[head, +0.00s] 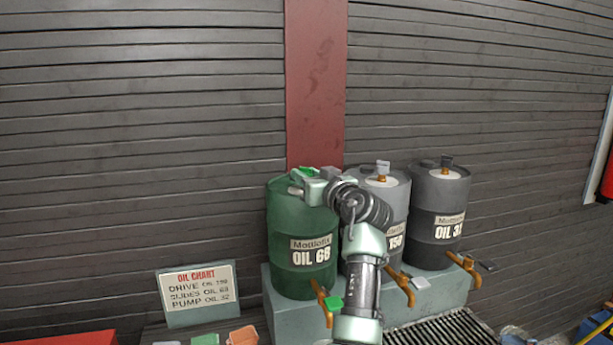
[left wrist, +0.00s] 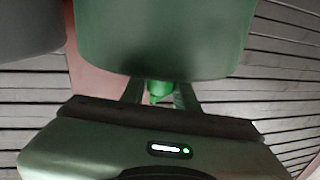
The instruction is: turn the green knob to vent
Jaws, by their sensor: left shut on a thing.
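The green drum marked OIL 68 (head: 300,268) stands at the left of three drums in the head view. A green knob (head: 308,172) shows on its top, partly hidden by my left gripper (head: 304,184). In the left wrist view the fingers of my left gripper (left wrist: 159,94) are on both sides of the green knob (left wrist: 159,88), shut on it. The green drum (left wrist: 165,40) fills the top of that view. The knob's exact angle and any vent marking cannot be made out. My right gripper is not in view.
Two grey drums, OIL 150 (head: 392,200) and OIL 32 (head: 437,215), stand right of the green one on a grey-green stand (head: 283,312). Orange taps (head: 400,284) stick out in front. An oil chart (head: 197,294) stands at the lower left. A slatted wall is behind.

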